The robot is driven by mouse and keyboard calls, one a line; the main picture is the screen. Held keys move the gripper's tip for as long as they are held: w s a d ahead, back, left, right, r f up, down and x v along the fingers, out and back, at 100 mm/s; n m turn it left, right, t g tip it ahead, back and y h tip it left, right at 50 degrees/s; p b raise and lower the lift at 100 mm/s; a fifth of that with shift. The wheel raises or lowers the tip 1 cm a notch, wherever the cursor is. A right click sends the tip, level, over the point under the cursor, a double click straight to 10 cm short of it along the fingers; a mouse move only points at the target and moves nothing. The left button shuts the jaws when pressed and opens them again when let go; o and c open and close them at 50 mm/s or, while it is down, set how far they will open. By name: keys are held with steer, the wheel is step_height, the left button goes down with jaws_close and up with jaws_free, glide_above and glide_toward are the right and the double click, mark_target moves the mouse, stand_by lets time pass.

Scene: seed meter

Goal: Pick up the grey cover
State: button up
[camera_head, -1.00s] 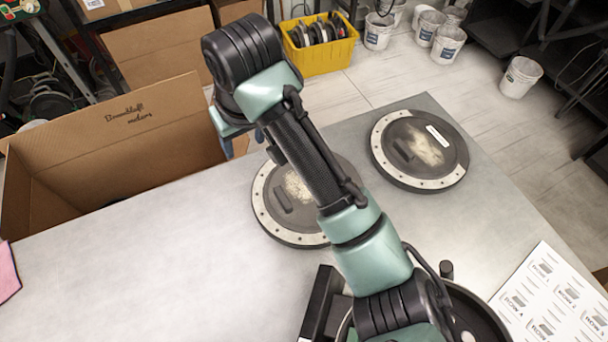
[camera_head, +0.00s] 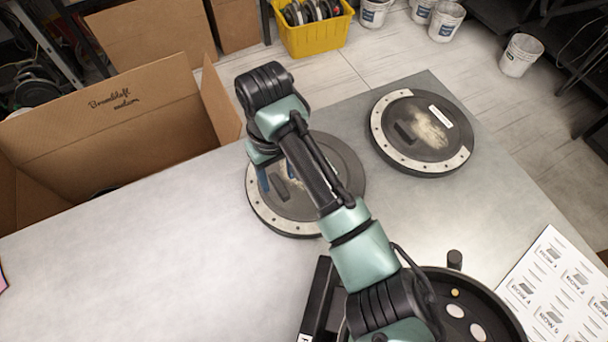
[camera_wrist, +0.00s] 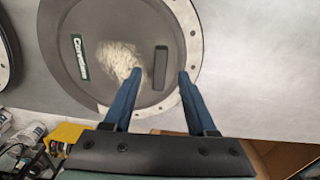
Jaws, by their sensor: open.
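A round dark-grey cover (camera_head: 268,213) with a pale drilled rim segment, a pale dusty patch and a raised bar handle lies on the table, partly hidden by my arm. It fills much of the wrist view (camera_wrist: 95,85), with its label and handle (camera_wrist: 160,67) visible. My gripper (camera_wrist: 160,76) is open and empty above this cover; the blue fingers appear either side of the handle, the height gap unclear. In the head view my gripper (camera_head: 272,181) is over the cover's left part. A second similar cover (camera_head: 410,150) lies at the back right.
A large open cardboard box (camera_head: 110,125) stands beyond the table's left edge. A black round housing (camera_head: 490,300) and a printed sheet (camera_head: 550,285) are at the front right. A yellow bin (camera_head: 318,38) is on the floor. The table's left part is clear.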

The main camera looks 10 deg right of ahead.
steer(key=shift+f, duration=1.2)
jaws_close()
steer(key=shift+w+r, duration=0.1)
